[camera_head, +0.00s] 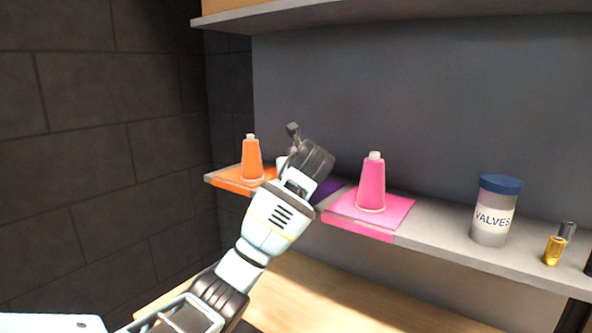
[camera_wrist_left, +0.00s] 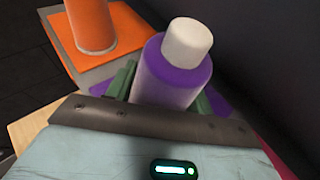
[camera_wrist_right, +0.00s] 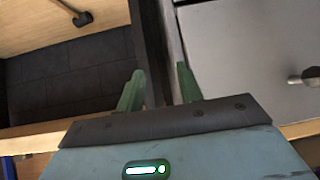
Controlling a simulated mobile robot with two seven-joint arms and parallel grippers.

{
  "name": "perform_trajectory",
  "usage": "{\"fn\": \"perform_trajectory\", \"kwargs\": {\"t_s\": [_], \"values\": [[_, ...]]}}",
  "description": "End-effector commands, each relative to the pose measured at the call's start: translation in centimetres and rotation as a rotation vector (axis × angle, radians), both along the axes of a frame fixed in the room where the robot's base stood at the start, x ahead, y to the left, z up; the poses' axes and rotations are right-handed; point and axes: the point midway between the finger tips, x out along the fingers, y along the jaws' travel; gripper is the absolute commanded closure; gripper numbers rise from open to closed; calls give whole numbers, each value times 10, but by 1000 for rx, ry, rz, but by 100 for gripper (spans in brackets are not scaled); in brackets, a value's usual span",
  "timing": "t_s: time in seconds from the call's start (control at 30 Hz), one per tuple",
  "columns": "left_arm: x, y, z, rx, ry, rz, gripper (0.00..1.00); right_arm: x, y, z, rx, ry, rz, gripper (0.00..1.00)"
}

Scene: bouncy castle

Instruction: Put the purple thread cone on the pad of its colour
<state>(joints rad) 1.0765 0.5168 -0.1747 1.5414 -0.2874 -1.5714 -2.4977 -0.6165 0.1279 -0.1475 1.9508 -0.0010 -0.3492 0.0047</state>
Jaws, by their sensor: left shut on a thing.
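The purple thread cone (camera_wrist_left: 172,84) with its white top stands between the green fingers of my left gripper (camera_wrist_left: 165,90) in the left wrist view. The fingers are shut on it. In the head view my left gripper (camera_head: 303,160) is over the shelf, and my arm hides the cone there. The purple pad (camera_head: 326,189) shows partly behind the gripper, between the orange and pink pads. Part of it also shows beside the cone in the left wrist view (camera_wrist_left: 217,103). I cannot tell whether the cone touches the pad. My right gripper (camera_wrist_right: 158,88) is open and empty.
An orange cone (camera_head: 252,158) stands on an orange pad (camera_head: 228,179) to the left. A pink cone (camera_head: 371,184) stands on a pink pad (camera_head: 398,207) to the right. A VALVES jar (camera_head: 493,212) and a small gold bottle (camera_head: 553,250) stand farther right. An upper shelf (camera_head: 380,12) overhangs.

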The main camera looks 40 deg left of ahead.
Motion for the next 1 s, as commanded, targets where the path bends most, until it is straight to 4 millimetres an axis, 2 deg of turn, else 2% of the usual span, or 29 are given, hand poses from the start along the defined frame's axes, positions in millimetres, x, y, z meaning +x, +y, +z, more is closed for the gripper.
{"fn": "perform_trajectory", "kwargs": {"t_s": [0.03, 0.2, 0.57, 0.77, 1.0], "values": [[0, 0, -1, 1, 1, 0, 45, 0, 0, 0, 0, 0, 0, 64], [0, 0, 0, 0, 0, 0, 26, 0, 0, 0, 0, 0, 0, 64], [-1, -1, 4, 0, -2, -1, 26, 0, 0, 0, 0, 0, 0, 64], [-17, -21, 15, 2, -3, -3, 26, -1, 0, -1, 0, 2, -1, 64], [-46, -57, 34, 3, -3, -2, 26, 0, 0, 0, 0, 0, 0, 64]]}}
